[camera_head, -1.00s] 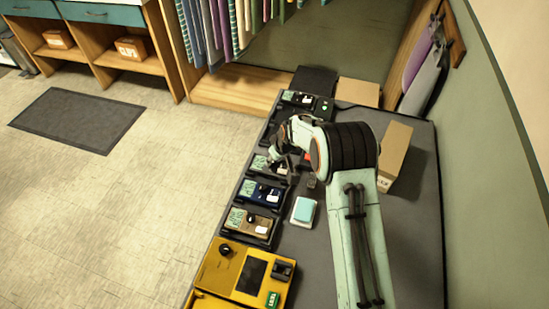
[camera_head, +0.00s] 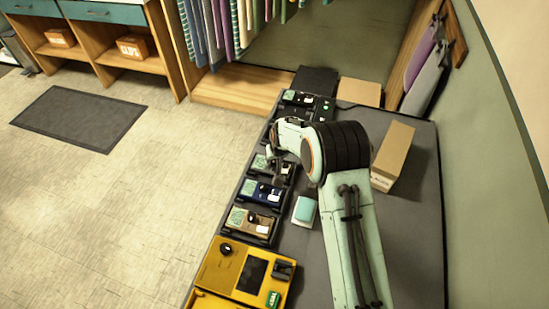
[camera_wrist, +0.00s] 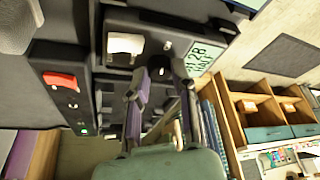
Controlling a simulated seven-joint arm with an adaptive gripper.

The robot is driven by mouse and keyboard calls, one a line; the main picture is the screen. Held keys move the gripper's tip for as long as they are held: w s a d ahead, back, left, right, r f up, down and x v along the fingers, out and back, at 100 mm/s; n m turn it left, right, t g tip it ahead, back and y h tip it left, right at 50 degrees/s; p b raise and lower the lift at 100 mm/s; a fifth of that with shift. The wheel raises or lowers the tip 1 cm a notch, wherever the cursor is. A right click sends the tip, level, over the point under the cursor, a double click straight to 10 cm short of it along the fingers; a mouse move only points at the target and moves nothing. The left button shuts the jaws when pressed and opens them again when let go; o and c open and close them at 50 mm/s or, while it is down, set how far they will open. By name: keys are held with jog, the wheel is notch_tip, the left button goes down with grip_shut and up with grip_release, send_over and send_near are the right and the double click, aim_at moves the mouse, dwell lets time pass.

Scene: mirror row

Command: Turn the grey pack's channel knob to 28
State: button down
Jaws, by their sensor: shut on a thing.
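The grey pack (camera_head: 260,163) is in the row on the dark table in the head view, partly hidden by my arm. In the wrist view its dark body (camera_wrist: 190,33) fills the top, with a white switch (camera_wrist: 125,43). Its pale green display (camera_wrist: 203,55) appears to read 28, seen tilted, with smaller lettering beside it. My gripper (camera_wrist: 160,72) has both fingers at the pack's face, shut on the channel knob, which is mostly hidden between the fingertips.
A navy pack (camera_head: 259,191), a brown pack (camera_head: 249,224) and a yellow unit (camera_head: 232,272) lie nearer in the row. A dark pack (camera_head: 299,98) lies farther off. A teal-topped white block (camera_head: 304,210) and a cardboard box (camera_head: 393,157) are to the right. A red switch (camera_wrist: 60,80) shows in the wrist view.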

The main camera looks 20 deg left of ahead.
jog(key=c, duration=0.9)
grip_release()
jog(key=shift+s+f, duration=0.1)
jog(key=shift+r, duration=0.25)
jog(key=v, duration=1.1)
jog(key=shift+r, duration=0.3)
jog(key=shift+d, duration=0.25)
